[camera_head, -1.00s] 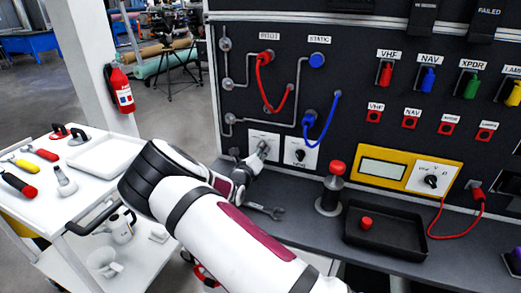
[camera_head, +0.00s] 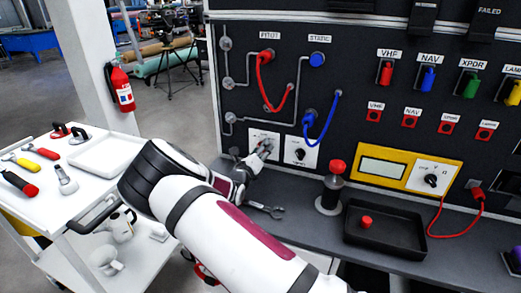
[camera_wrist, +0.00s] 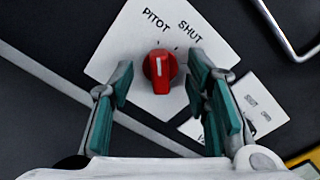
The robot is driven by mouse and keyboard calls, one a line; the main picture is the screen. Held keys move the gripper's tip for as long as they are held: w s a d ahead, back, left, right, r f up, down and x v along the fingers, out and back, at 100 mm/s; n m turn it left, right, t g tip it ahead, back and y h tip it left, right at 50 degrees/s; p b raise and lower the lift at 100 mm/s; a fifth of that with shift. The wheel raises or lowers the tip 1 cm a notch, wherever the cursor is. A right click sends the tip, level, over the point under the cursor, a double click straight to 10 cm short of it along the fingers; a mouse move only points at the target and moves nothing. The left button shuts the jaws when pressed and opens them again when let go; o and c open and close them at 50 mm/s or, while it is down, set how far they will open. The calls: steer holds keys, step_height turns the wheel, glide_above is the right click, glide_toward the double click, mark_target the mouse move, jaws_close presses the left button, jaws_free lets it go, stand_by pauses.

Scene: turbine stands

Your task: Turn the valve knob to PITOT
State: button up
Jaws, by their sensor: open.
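The red valve knob (camera_wrist: 160,72) sits on a white plate (camera_wrist: 115,58) marked PITOT and SHUT in the wrist view. Its white line points roughly up the picture, between the two words; I cannot tell exactly which tick it meets. My gripper (camera_wrist: 160,64) is open, with one green-padded finger on each side of the knob and visible gaps between them. In the head view the white plate (camera_head: 256,136) is low on the black panel. My gripper (camera_head: 264,150) is in front of it and hides the knob.
A second white plate with a black knob (camera_head: 299,153) is just right, and it shows in the wrist view (camera_wrist: 262,110). A blue hose (camera_head: 325,123) and red hose (camera_head: 263,75) hang above. A wrench (camera_head: 264,210) lies on the bench below; a black tray (camera_head: 386,246) is right.

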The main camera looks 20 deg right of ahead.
steer(key=shift+p+v, duration=1.25)
steer(key=shift+v, duration=1.1)
